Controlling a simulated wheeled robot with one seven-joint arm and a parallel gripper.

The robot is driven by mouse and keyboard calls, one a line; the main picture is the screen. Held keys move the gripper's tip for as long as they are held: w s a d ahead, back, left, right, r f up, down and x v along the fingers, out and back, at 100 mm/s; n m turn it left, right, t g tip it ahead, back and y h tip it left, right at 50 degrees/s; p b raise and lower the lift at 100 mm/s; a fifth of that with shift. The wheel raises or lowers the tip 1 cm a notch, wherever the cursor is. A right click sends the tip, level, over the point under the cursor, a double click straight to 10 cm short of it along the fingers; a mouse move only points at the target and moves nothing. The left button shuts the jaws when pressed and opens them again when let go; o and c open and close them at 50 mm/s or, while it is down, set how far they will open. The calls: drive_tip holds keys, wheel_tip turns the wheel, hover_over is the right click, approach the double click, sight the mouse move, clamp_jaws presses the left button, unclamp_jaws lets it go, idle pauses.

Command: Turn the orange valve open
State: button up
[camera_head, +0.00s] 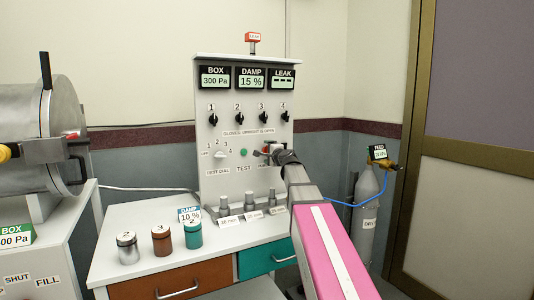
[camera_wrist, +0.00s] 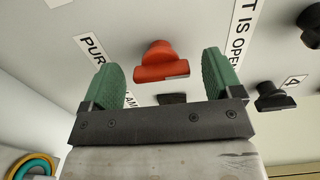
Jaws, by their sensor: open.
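The orange valve (camera_wrist: 161,64) is a red-orange knob on the light grey panel. In the wrist view it sits between the two green finger pads of my gripper (camera_wrist: 160,72), with a gap on each side. My gripper is open and does not hold it. In the head view my gripper (camera_head: 275,153) is at the lower right of the upright panel (camera_head: 208,130), and only a little red of the valve shows beside it. How deep the valve lies between the fingers is hard to tell.
Several black knobs (camera_head: 238,118) line the panel above, and one black knob (camera_wrist: 271,98) is close to my right finger. Three short posts (camera_head: 249,199) stand below my gripper. Jars (camera_head: 161,240) stand on the bench at left. A gas cylinder (camera_head: 368,210) stands to the right.

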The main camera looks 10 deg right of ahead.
drive_tip(key=v, duration=0.9)
